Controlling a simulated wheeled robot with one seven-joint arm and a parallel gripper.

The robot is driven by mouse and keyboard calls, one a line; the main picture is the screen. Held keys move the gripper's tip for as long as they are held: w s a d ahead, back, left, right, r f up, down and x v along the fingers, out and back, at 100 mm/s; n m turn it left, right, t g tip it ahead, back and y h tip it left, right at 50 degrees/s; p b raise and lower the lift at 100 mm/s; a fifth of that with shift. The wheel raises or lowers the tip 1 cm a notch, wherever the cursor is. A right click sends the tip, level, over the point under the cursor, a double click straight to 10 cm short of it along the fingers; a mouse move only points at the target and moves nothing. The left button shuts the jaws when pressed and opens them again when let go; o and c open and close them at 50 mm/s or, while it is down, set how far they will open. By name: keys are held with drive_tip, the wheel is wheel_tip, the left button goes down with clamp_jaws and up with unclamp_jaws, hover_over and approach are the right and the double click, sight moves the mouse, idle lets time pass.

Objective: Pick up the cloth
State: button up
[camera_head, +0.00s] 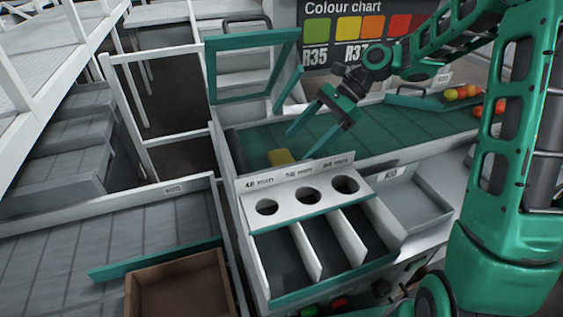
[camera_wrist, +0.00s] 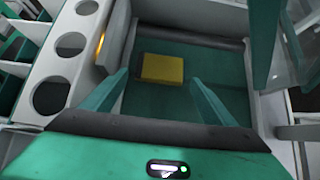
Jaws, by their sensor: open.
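The cloth (camera_head: 281,157) is a small yellow folded piece lying on the green belt, just behind the white panel with the round holes. In the wrist view the cloth (camera_wrist: 162,68) lies flat on the belt, ahead of the fingertips and between their lines. My gripper (camera_head: 299,143) is open and empty above the belt, with its two green fingers pointing down toward the cloth. In the wrist view my gripper (camera_wrist: 158,84) shows both fingers apart, with nothing between the pads. The head view partly hides the cloth's near edge behind the panel.
The sizing panel (camera_head: 290,195) with several round holes stands close in front of the cloth. A teal frame (camera_head: 251,98) rises at the belt's left end. Several tomatoes (camera_head: 462,92) lie at the belt's far right. The belt (camera_head: 400,128) between is clear.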

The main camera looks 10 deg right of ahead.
sight(284, 158)
drive_tip(key=shift+a+x, duration=0.2)
drive_tip(key=shift+x, duration=2.75)
drive_tip(key=shift+r, duration=0.2)
drive_tip(key=c, duration=0.7)
